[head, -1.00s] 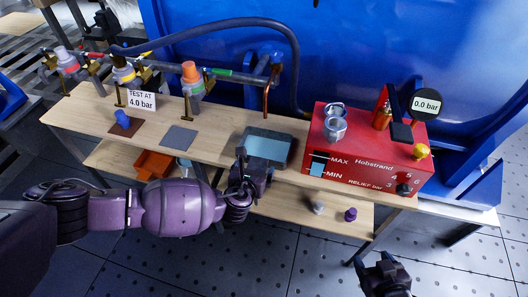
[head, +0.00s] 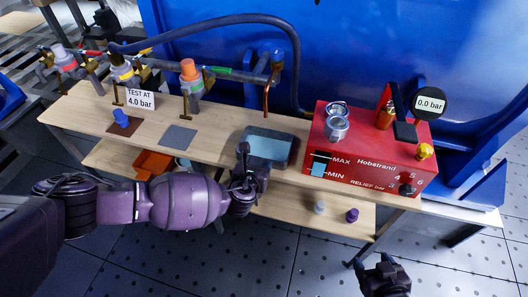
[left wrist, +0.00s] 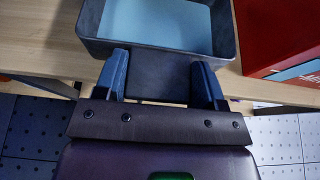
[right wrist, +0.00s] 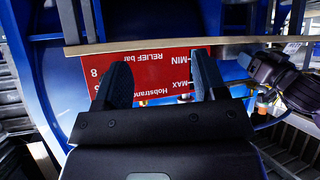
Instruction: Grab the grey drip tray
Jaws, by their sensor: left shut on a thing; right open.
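The grey drip tray (head: 292,150) sits on the wooden bench top, left of the red box, with a light blue surface inside it. My left gripper (head: 246,160) is at its near side. In the left wrist view, a grey tab of the drip tray (left wrist: 158,82) lies between the two blue fingers (left wrist: 160,88), and the gripper is shut on it. The tray's rim is just beyond the fingertips. My right gripper (head: 374,264) is open and empty, low in front of the bench at the right; the right wrist view shows its fingers (right wrist: 160,80) apart.
The red Hobstrand box (head: 370,150) stands right of the tray. A grey square plate (head: 179,137) lies to its left. Valves and pipes line the back, with a blue panel behind. The lower shelf holds an orange bin (head: 152,162) and a purple knob (head: 352,215).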

